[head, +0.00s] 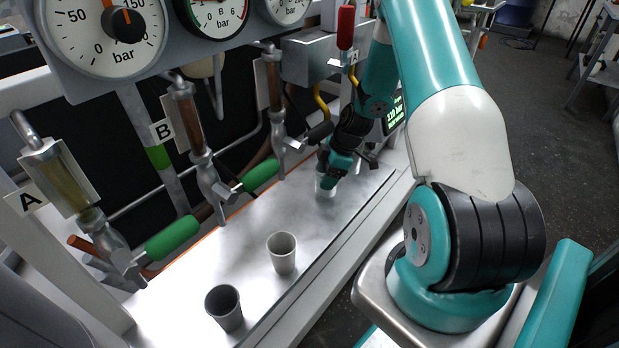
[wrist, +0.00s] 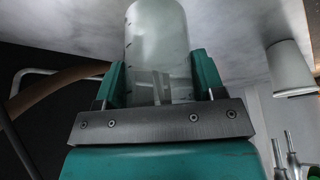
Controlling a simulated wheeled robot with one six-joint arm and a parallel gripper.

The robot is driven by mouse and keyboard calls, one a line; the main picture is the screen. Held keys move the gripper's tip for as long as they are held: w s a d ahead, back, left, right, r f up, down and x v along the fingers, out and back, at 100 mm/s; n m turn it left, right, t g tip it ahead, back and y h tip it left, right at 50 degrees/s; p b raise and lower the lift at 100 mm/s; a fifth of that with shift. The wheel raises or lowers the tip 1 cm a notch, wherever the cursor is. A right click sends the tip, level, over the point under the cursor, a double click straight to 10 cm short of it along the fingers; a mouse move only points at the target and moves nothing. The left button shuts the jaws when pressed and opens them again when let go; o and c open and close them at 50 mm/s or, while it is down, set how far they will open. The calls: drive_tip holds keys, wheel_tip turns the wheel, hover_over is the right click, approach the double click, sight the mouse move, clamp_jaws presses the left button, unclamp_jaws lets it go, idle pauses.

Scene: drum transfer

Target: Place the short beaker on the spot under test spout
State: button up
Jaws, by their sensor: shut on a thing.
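My gripper (head: 338,168) is at the far end of the metal bench top (head: 240,240), shut on a pale translucent beaker (head: 325,184). In the wrist view the beaker (wrist: 157,40) sits between the two fingers of my gripper (wrist: 160,80), with faint marks on its wall. The fingers hide part of it in the head view. It is at or just above the bench top; I cannot tell if it touches. A spout (head: 279,130) hangs to the left of my gripper. I cannot tell which spout is the test spout, and no marked spot is clear.
A light grey cup (head: 282,254) and a dark grey cup (head: 225,307) stand on the near part of the bench. Spouts labelled A (head: 60,185) and B (head: 196,150) with green handles overhang the left side. Pressure gauges (head: 105,35) are above. Bare bench lies between the cups and my gripper.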

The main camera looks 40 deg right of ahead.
drive_tip(key=shift+b+x, duration=0.65)
drive_tip(key=shift+x, duration=0.15)
drive_tip(key=shift+s+d+f, duration=0.15)
drive_tip(key=shift+s+d, duration=0.05)
drive_tip(key=shift+d, duration=0.15)
drive_tip(key=shift+w+a, duration=0.1)
drive_tip(key=shift+a, duration=0.15)
drive_tip(key=o, duration=0.9)
drive_tip(key=p+v, duration=0.1)
drive_tip(key=v, duration=0.4)
drive_tip(key=shift+w+r, duration=0.1)
drive_tip(key=shift+r, duration=0.25)
drive_tip(key=s+d, duration=0.7)
drive_tip(key=d, duration=0.2)
drive_tip(key=shift+s+d+f+p, duration=0.15)
drive_tip(key=shift+d+f+p, duration=0.05)
drive_tip(key=shift+d+p, duration=0.15)
